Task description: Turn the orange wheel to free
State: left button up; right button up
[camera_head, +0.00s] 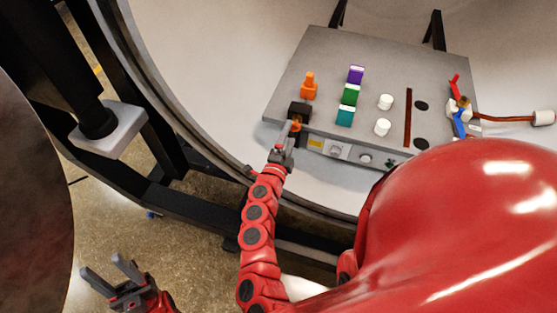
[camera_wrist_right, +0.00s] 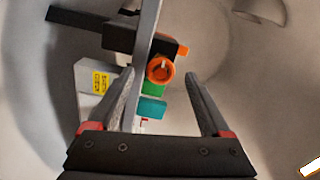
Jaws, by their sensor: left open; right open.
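The orange wheel (camera_wrist_right: 160,69) is a small round knob on the front of a black block (camera_head: 299,110) at the near left corner of a grey panel. In the head view the orange wheel (camera_head: 296,126) shows just beyond my right gripper (camera_head: 288,142). In the right wrist view my right gripper (camera_wrist_right: 160,76) is open, with one finger on each side of the wheel's line. The wheel appears centred between the fingertips; I cannot tell whether they touch it. My left gripper (camera_head: 112,270) is open and empty at the lower left, far from the panel.
The grey panel (camera_head: 330,48) sits inside a large round chamber (camera_head: 215,45). It carries an orange piece (camera_head: 309,86), purple, green and teal blocks (camera_head: 349,95), white knobs (camera_head: 385,102) and a red-and-blue fitting (camera_head: 460,115). A black frame (camera_head: 190,205) runs below the chamber rim.

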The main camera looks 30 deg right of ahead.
jog(key=b+v, duration=0.1)
jog(key=v, duration=1.4)
jog(key=shift+s+a, duration=0.1)
jog(key=shift+a, duration=0.05)
